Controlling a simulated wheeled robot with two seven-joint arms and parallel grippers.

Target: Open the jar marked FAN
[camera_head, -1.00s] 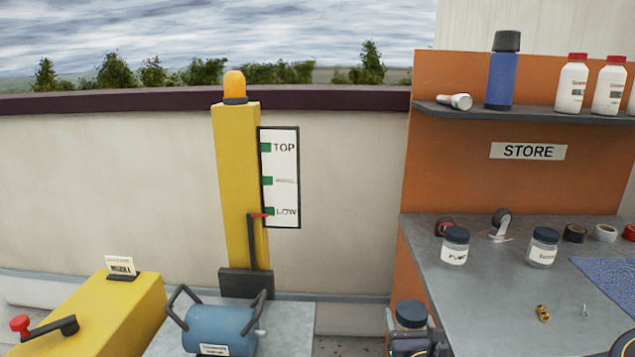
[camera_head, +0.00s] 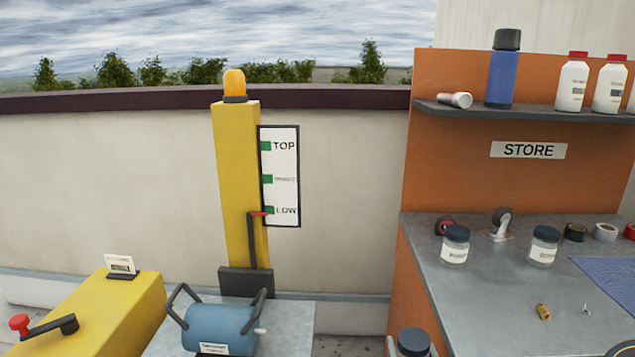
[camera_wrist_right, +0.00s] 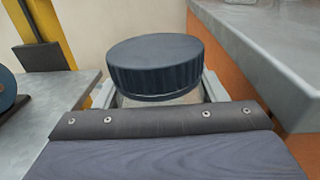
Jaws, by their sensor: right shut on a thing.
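My right gripper (camera_wrist_right: 162,98) is shut on a jar with a ribbed dark blue lid (camera_wrist_right: 155,65). The lid is on, and a little clear glass shows beneath it between the fingers. In the head view only the lid (camera_head: 413,341) shows at the bottom edge, beside the bench's left side, with a grey finger edge at its left. The held jar's label is hidden. Two similar jars, a left one (camera_head: 455,245) and a right one (camera_head: 544,246), stand lidded on the bench; their labels are too blurred to read. My left gripper is out of view.
The grey bench (camera_head: 430,225) has tape rolls (camera_head: 575,233), a caster (camera_head: 501,222), a brass fitting (camera_head: 543,312) and a blue mat (camera_head: 612,280). A shelf (camera_head: 540,114) holds bottles. A blue motor (camera_head: 218,328) sits left on a grey surface. The bench edge is close beside the held jar.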

